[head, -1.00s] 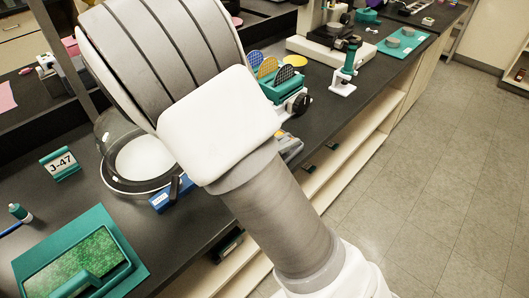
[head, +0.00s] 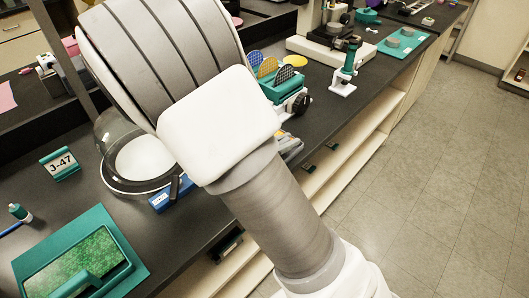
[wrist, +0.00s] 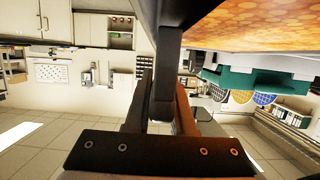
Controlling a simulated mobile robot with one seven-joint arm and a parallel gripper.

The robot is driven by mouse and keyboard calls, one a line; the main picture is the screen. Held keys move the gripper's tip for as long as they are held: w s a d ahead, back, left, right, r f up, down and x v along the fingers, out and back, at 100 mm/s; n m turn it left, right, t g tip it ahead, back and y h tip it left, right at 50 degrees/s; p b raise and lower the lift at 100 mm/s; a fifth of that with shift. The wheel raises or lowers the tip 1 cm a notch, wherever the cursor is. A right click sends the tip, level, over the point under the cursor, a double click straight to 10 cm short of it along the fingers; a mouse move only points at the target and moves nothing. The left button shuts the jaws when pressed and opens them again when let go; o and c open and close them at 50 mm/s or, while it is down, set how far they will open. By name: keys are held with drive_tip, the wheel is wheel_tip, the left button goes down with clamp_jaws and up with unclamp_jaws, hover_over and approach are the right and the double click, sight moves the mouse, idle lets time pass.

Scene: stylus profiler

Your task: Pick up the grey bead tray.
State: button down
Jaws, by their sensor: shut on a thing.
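The grey bead tray (wrist: 195,14) shows at the top of the wrist view, which is upside down. It is a dark grey tray with a speckled orange bead surface and a dark upright grip. My gripper (wrist: 164,88) is shut on that grip, with a finger on each side. In the head view my arm covers the gripper and the grey tray, so how far the tray stands from the bench cannot be told.
A teal tray of green beads (head: 122,258) lies on a teal mat at lower left. A J-47 sign (head: 60,163), a glass dome (head: 110,135) and a teal wafer rack (head: 284,88) stand on the black bench. The floor at right is clear.

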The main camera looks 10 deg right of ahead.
drive_tip(key=shift+r, duration=0.15)
wheel_tip(320, 180, up, 4)
drive_tip(key=shift+r+p, duration=0.25)
drive_tip(key=shift+p, duration=0.65)
drive_tip(key=s+d+r+b, duration=0.6)
drive_tip(key=s+d, duration=0.1)
drive_tip(key=d, duration=0.2)
drive_tip(key=shift+s, duration=0.15)
drive_tip(key=shift+r, duration=0.1)
drive_tip(key=c, duration=1.5)
unclamp_jaws()
clamp_jaws()
